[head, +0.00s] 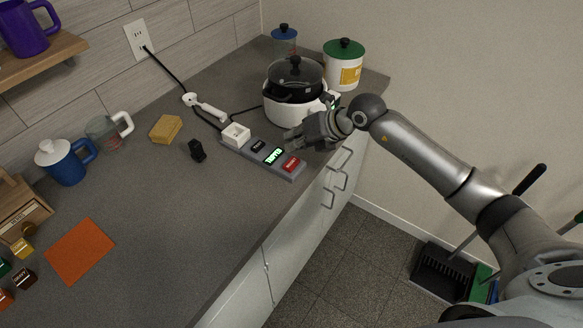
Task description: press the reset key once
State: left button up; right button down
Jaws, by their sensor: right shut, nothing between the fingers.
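A grey control strip (236,149) lies on the counter near its front edge. It carries a small black key (258,146), a lit green display (274,156) and a red key (291,164) at its near end. The red and black keys have small pale lettering that I cannot read for certain, so I cannot tell surely which is the reset key. My right gripper (291,137) is shut and empty, just behind and above the strip, close to the display and red key. I cannot tell whether it touches the strip. My left gripper is not in view.
A white cooker (288,112) with a dark lid stands behind the gripper, beside a white canister (343,72). A black clip-like object (197,151) and a yellow sponge (166,128) lie left.

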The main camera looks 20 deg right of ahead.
aim_at(293, 160)
jog(key=shift+f+b, duration=0.6)
jog(key=shift+f, duration=0.75)
dwell(0.3)
jog(key=shift+f+b, duration=0.35)
jog(key=shift+f, duration=0.05)
jog(key=shift+f+b, duration=0.35)
jog(key=shift+f, duration=0.15)
dwell(0.5)
dwell(0.4)
jog(key=shift+r+p, duration=0.65)
jog(key=shift+r, duration=0.3)
notch_tip(293, 160, up, 5)
jog(key=p, duration=0.3)
